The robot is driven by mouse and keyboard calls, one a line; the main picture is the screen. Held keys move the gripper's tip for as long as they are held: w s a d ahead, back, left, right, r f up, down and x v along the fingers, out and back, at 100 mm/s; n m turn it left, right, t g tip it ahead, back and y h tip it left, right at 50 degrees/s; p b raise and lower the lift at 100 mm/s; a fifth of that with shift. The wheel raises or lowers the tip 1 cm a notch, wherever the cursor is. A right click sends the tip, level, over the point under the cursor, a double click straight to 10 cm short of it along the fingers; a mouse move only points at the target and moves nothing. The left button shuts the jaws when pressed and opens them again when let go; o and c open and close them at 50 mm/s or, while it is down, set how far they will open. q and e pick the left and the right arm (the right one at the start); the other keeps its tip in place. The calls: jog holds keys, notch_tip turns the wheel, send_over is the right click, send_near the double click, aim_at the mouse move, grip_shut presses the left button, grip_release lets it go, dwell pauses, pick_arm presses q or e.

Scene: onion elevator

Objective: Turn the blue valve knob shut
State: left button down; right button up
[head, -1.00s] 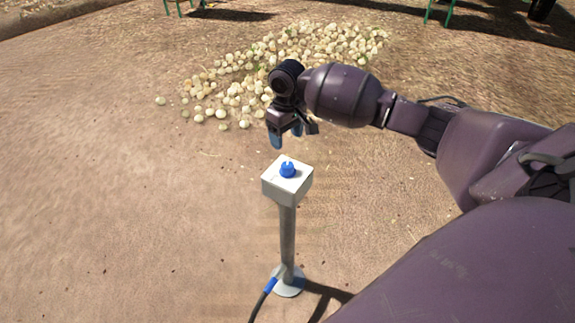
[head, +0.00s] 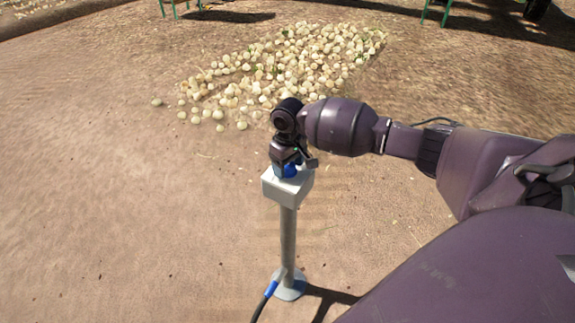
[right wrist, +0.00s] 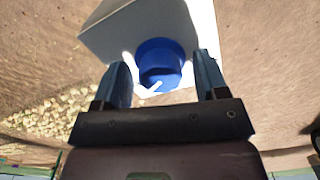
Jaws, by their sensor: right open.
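The blue valve knob (head: 288,171) sits on top of a white box (head: 272,189) on a grey post (head: 289,240). In the head view my right gripper (head: 287,168) is down at the knob from above and hides much of it. In the right wrist view the knob (right wrist: 161,63) lies between the two open fingers of the right gripper (right wrist: 164,82), with a gap visible on each side. A pale mark shows on the knob's face. My left gripper is not in view.
The post stands on a round base (head: 289,286) with a blue-ended hose (head: 268,292) running off it. A spread of onions (head: 285,60) lies on the ground behind. The ground left of the post is clear.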

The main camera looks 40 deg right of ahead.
jog(key=shift+c, duration=0.3)
jog(key=c, duration=0.9)
